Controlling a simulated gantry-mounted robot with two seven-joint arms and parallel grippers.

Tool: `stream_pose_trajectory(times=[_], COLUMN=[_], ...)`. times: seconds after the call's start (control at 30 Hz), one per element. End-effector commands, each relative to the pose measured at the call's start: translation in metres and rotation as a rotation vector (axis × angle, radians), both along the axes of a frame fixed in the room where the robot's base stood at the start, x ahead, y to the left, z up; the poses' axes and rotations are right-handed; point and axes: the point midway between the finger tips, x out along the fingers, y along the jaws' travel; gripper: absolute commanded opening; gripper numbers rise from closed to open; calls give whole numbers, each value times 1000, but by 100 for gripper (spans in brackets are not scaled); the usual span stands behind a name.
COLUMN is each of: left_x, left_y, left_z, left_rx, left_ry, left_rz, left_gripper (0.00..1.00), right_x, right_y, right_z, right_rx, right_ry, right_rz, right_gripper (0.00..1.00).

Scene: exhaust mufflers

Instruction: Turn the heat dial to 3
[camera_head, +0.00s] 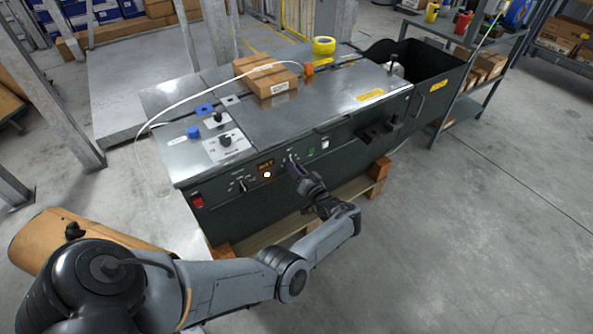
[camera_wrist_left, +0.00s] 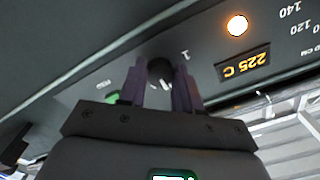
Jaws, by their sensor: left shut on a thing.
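The dark heat dial (camera_wrist_left: 161,70) sits on the front panel of the machine, between the two purple fingers of my left gripper (camera_wrist_left: 160,92) in the left wrist view. The fingers are shut on it. A printed "1" shows beside the dial; the other marks around it are mostly hidden, and I cannot tell its setting. In the head view my left gripper (camera_head: 293,167) reaches the front panel and covers most of the dial. My right gripper is not in view.
An orange display (camera_wrist_left: 243,65) reads 225 C, with a lit lamp (camera_wrist_left: 237,25) near it. Another black knob (camera_head: 242,185) and a red switch (camera_head: 198,201) are further left. A green button (camera_head: 311,152) is to the right. A cardboard box (camera_head: 262,72) lies on the machine top.

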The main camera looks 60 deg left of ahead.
Motion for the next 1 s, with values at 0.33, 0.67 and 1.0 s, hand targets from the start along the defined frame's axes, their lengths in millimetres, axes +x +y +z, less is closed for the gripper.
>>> stream_pose_trajectory(times=[0.33, 0.67, 1.0], left_x=[0, 0, 2], left_y=[0, -3, -48], left_z=[0, 0, 0], left_rx=[0, -1, -4], left_ry=[-1, -2, -2], left_rz=[0, -1, -2], left_gripper=[59, 59, 59], right_x=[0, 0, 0], right_y=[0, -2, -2], right_z=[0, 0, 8], right_rx=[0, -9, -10], right_ry=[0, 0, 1], right_rz=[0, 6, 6], right_gripper=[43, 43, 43])
